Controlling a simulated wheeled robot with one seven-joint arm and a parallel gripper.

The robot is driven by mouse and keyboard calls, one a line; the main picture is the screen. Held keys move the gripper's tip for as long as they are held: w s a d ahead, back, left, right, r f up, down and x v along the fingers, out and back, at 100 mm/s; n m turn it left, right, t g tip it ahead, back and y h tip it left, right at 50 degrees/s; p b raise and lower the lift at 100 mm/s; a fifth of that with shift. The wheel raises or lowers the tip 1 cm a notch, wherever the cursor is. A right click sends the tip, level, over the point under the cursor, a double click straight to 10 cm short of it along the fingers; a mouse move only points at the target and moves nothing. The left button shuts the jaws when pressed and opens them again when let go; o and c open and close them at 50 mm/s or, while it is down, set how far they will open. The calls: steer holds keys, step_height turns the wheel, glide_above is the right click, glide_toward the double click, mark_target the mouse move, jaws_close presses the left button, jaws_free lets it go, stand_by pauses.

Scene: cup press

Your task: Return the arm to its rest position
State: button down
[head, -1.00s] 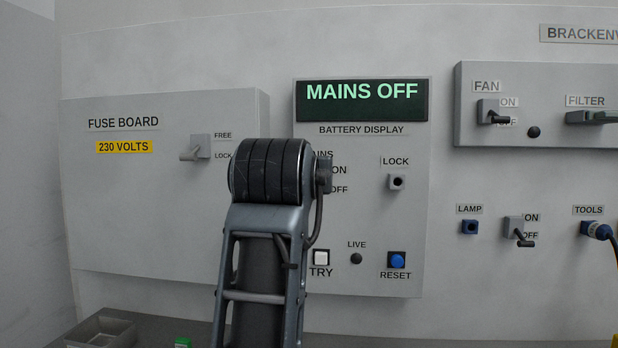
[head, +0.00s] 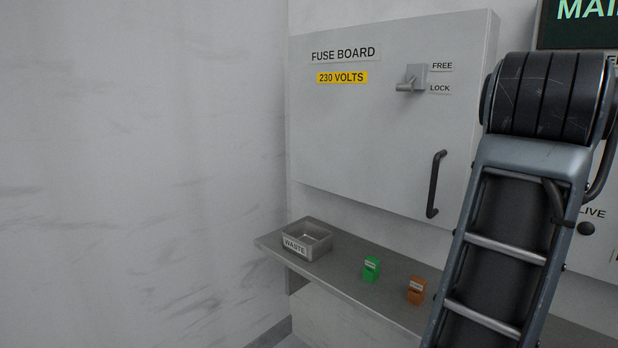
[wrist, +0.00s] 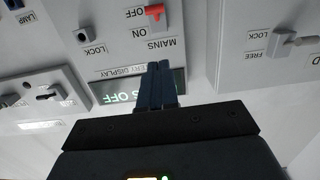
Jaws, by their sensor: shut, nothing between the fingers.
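My arm rises at the right of the head view, and its upper link covers part of the wall panels. My gripper (wrist: 162,68) shows in the wrist view, where the picture is upside down. Its two dark fingers are together with nothing between them. They point toward the panel with the MAINS switch (wrist: 155,14), which has a red handle. The fingers cover part of the battery display (wrist: 110,92). I cannot tell whether they touch the panel. The gripper is not visible in the head view.
The closed fuse board (head: 390,120) has a FREE/LOCK lever (head: 410,80) and a dark handle (head: 436,184). Below it, a grey shelf (head: 335,277) bears a WASTE tray (head: 307,238), a green block (head: 371,268) and an orange block (head: 416,290). The left wall is bare.

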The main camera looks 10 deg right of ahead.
steer(key=s+a+f+n+t+y+p, duration=0.1)
steer(key=a+f+n+t+y, duration=0.15)
steer(key=f+n, duration=0.4)
steer(key=a+f+n+t+y, duration=0.2)
steer(key=f+n+t, duration=0.15)
steer(key=f, duration=0.55)
steer(key=s+a+f+n+y+p, duration=0.1)
steer(key=s+a+f+n+y, duration=0.35)
steer(key=s+f, duration=0.6)
steer(key=s+a+f+m+g+y+p, duration=0.1)
steer(key=s+a+f+m+y, duration=0.1)
steer(key=s, duration=1.1)
steer(key=s+a+f+m+y+p, duration=0.1)
steer(key=s+a+f, duration=0.3)
steer(key=s, duration=1)
steer(key=shift+a+f+m+g+y, duration=0.2)
steer(key=shift+f+m+g+y, duration=0.15)
steer(key=shift+m+y, duration=0.4)
